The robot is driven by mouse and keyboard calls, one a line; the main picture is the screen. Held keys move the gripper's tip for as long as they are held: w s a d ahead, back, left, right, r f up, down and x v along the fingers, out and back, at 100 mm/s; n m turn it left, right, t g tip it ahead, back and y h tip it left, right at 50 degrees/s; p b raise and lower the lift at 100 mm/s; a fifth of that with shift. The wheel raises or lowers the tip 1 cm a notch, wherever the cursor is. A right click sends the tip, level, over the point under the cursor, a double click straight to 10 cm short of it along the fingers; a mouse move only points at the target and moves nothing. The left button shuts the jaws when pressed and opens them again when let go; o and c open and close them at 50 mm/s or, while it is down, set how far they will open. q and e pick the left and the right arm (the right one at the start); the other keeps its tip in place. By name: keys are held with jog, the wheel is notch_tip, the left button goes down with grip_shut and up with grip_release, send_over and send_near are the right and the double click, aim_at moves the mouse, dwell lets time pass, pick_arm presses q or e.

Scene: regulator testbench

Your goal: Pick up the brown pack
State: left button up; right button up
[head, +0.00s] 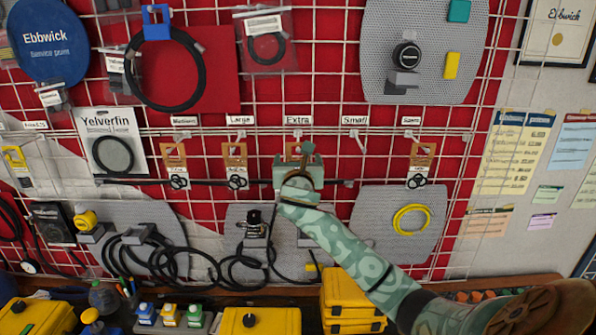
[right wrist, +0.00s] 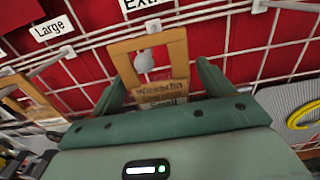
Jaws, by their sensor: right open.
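A brown pack (right wrist: 125,62) hangs under the "Extra" label, and its card reads "Small" in the right wrist view. It also shows in the head view (head: 290,149), mostly hidden behind my right gripper (head: 296,160). In the right wrist view the open fingers of my right gripper (right wrist: 158,80) stand on either side of the pack, with gaps visible. Its lower part is hidden by the gripper body. Similar brown packs hang under "Medium" (head: 174,156), under "Large" (head: 235,155) and further right (head: 421,156). My left gripper is not in view.
The packs hang on a white wire grid over a red wall. The hook under "Small" (head: 357,138) is empty. Black hoses (head: 160,262) hang lower left, and a yellow coil (head: 411,220) is on a grey panel. Yellow cases (head: 352,290) stand on the bench below.

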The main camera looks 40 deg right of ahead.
jog(key=shift+w+d+f, duration=0.1)
jog(key=shift+w+d, duration=0.1)
jog(key=shift+w, duration=0.05)
jog(key=shift+s, duration=0.15)
jog(key=c, duration=1.1)
jog(key=shift+o, duration=0.2)
